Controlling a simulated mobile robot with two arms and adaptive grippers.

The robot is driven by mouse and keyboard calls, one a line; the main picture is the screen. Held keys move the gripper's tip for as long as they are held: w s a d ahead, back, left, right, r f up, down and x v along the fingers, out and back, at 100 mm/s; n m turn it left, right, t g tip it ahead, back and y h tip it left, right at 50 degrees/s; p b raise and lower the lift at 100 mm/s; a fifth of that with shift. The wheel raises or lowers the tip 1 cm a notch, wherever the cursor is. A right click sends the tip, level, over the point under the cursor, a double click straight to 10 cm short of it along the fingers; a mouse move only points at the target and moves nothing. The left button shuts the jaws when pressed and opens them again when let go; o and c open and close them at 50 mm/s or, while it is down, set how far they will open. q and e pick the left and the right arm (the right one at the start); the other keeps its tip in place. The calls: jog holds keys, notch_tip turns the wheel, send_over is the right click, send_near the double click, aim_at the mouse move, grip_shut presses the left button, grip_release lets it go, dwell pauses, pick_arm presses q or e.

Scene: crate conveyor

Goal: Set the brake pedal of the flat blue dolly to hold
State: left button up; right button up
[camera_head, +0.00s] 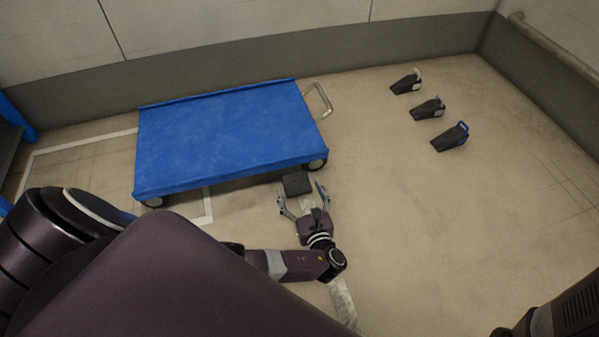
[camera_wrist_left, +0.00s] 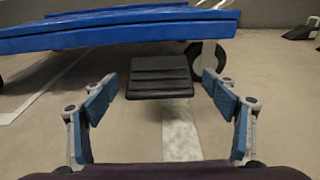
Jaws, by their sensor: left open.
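The flat blue dolly (camera_head: 230,135) stands on the floor in front of the back wall, and its near edge shows in the left wrist view (camera_wrist_left: 130,28). Its dark ribbed brake pedal (camera_head: 297,184) sticks out from the near right side, close to a wheel. The pedal shows clearly in the left wrist view (camera_wrist_left: 160,76), centred beyond my fingers. My left gripper (camera_head: 303,190) is open and empty, its fingers spread to either side in front of the pedal; I cannot tell whether they touch it. A small part of my right arm shows at the lower right; its gripper is out of view.
Several dark wheel chocks (camera_head: 430,108) stand in a row on the floor at the right, one with a blue handle (camera_head: 452,137). A metal handle (camera_head: 319,100) is at the dolly's right end.

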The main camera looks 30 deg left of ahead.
aim_at(300, 192)
pick_arm(q)
jog(key=shift+r, duration=4.45)
